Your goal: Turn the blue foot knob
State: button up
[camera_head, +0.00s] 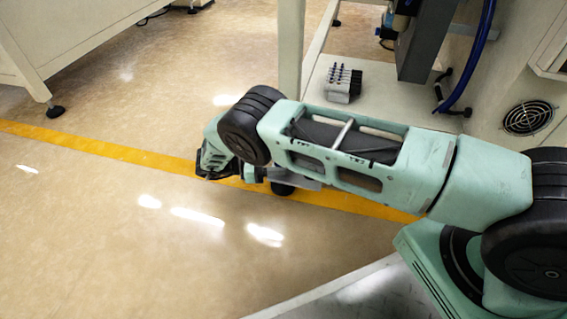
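My gripper (254,173) is low near the floor, at the far end of my green arm, and is largely hidden by my own wrist and arm links. I cannot tell whether its fingers are open or shut. A dark round foot (283,189) shows just below my arm, on the yellow floor line, close to the right of my gripper; I cannot tell whether they touch. It appears to be under the pale machine post (290,45). No clearly blue foot knob shows; its colour or position may be hidden by my arm.
A valve block (343,82) with small blue-tipped parts sits on the machine's lower shelf (388,104). A blue hose (477,62) and a fan grille (529,117) are at right. A bench foot (55,111) stands at left. The floor between is clear.

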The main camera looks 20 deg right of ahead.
jog(key=shift+m+g+y, duration=0.4)
jog(key=shift+m+g, duration=0.2)
jog(key=shift+g, duration=0.3)
jog(key=o, duration=1)
